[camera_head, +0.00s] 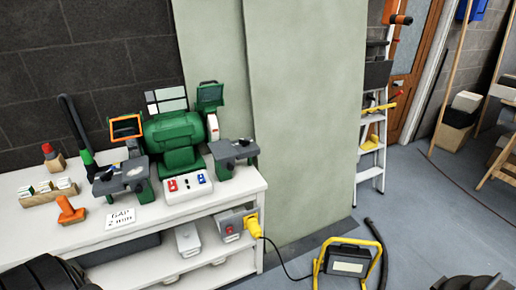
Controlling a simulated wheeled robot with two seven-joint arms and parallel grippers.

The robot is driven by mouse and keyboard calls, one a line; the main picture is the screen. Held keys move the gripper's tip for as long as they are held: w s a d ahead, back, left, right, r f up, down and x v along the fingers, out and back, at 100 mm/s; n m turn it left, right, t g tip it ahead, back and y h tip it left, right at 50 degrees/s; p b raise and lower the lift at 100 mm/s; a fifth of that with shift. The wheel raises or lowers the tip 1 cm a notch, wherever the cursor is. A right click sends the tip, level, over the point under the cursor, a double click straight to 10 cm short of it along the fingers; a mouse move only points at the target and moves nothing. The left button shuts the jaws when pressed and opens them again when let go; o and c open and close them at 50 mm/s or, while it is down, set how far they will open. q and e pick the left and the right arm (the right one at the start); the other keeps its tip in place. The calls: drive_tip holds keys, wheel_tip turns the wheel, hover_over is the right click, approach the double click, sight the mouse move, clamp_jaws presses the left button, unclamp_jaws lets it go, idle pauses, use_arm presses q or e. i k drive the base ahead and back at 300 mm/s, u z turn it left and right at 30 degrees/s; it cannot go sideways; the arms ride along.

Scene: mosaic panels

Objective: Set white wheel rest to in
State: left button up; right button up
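A green bench grinder (175,135) stands on the white bench against the wall. A grey tool rest (234,149) sits at its right side, below a small whitish wheel part (213,127). Another grey tool rest (121,177) sits at its left side. I cannot tell how far either rest stands from its wheel, since the gaps are too small to see. A white box (188,187) with red and blue controls lies in front of the grinder. Dark rounded parts, probably my arms, show at the bottom left and bottom right edges. Neither gripper's fingers show.
A card reading "GAP 2 mm" (121,219), an orange tool (70,211) and a wooden block (48,193) lie on the bench's left. A yellow-framed work lamp (348,262) stands on the floor. A ladder (372,145) leans behind. Floor at right is mostly clear.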

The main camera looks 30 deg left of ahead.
sight(224, 152)
drive_tip(key=z, duration=0.3)
drive_tip(key=k, duration=0.5)
drive_tip(key=z, duration=0.9)
drive_tip(key=i, duration=0.8)
drive_tip(key=u, duration=0.95)
drive_tip(key=i, duration=0.65)
drive_tip(key=u, duration=0.85)
